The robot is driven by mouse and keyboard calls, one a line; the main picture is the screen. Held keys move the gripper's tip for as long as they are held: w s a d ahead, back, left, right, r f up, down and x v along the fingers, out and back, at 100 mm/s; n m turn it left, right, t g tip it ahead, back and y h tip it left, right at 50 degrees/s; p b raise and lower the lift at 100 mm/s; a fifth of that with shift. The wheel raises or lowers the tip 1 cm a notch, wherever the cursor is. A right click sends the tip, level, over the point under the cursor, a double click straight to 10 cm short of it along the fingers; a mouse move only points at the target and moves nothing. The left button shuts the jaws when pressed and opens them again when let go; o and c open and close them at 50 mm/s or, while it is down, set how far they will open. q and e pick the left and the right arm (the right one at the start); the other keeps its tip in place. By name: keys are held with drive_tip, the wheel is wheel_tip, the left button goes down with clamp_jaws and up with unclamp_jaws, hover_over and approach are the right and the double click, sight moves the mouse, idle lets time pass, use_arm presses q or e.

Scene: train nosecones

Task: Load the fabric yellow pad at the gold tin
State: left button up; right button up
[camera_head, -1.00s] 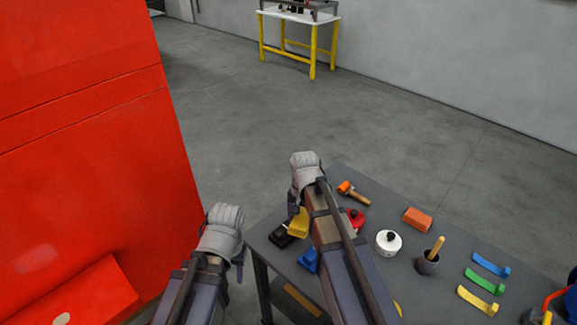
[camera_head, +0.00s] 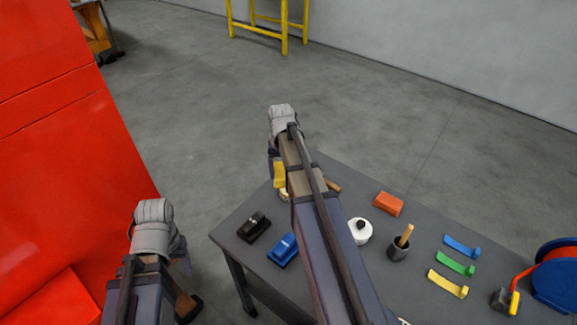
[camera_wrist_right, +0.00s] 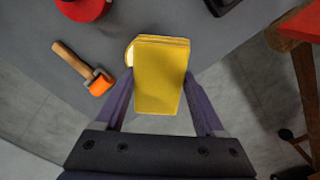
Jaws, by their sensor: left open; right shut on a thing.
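The yellow pad (camera_wrist_right: 160,75) is a block with a layered edge, held between the two purple fingers of my right gripper (camera_wrist_right: 163,100). In the head view the pad (camera_head: 279,174) shows at the table's far left edge, beside my right forearm. A pale round edge (camera_wrist_right: 130,53) shows just behind the pad in the wrist view; I cannot tell whether it is the gold tin, as the pad covers most of it. My left gripper (camera_head: 187,264) is open, left of the table and away from it, its fingers mostly hidden behind the wrist.
On the grey table are a black tool (camera_head: 254,227), a blue block (camera_head: 283,249), a white tin (camera_head: 359,231), an orange block (camera_head: 388,203), a cup (camera_head: 399,248) and coloured strips (camera_head: 455,263). A mallet (camera_wrist_right: 85,68) and red tin (camera_wrist_right: 82,6) are near the pad. A red body (camera_head: 60,150) stands left.

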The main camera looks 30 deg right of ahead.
drive_tip(key=d, duration=0.2)
drive_tip(key=shift+s+d+r, duration=0.1)
drive_tip(key=shift+d+r, duration=0.05)
drive_tip(key=shift+d, duration=0.2)
wheel_tip(320, 180, down, 6)
drive_tip(key=b, duration=0.6)
drive_tip(key=shift+s+a+f+b, duration=0.1)
drive_tip(key=shift+f+b, duration=0.45)
idle(1.8)
drive_tip(key=shift+r, duration=0.1)
wheel_tip(320, 180, up, 7)
drive_tip(key=p, duration=0.7)
idle(0.6)
